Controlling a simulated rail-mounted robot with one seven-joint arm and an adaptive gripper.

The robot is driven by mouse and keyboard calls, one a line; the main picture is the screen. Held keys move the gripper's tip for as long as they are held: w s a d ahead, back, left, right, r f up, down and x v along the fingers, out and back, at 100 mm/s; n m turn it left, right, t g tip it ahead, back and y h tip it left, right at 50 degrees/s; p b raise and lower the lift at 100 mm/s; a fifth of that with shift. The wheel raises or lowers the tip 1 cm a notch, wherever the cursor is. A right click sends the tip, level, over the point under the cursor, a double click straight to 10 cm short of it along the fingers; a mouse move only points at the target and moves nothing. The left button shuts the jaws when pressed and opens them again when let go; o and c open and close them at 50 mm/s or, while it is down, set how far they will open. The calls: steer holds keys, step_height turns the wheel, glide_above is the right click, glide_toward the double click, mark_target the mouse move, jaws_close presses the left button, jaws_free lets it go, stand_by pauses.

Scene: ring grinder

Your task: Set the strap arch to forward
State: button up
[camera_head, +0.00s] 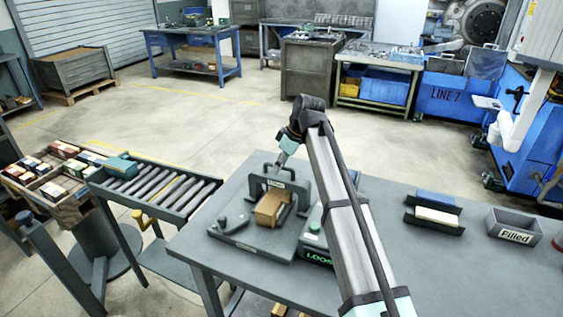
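The strap arch (268,180) is a dark grey frame with a small pale label on its crossbar. It stands on a grey base plate (245,240) on the table, around or just behind a brown box (269,207). Which way the arch is set is hard to tell. My gripper (280,163) points down at the top of the arch, below the teal end of my arm. Its fingers are too small to make out, and I cannot tell whether it touches the arch.
A dark unit with green "LOOSE" lettering (317,257) sits right of the arch, partly behind my arm. A roller conveyor (160,187) is left. Two shallow trays (436,227) and a "Filled" bin (514,228) stand right. The table's middle right (440,275) is clear.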

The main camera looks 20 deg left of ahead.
steer(key=shift+w+r, duration=0.1)
steer(key=shift+w, duration=0.05)
steer(key=shift+d+r, duration=0.15)
steer(key=shift+r, duration=0.3)
steer(key=v, duration=1.1)
steer(key=shift+d, duration=0.1)
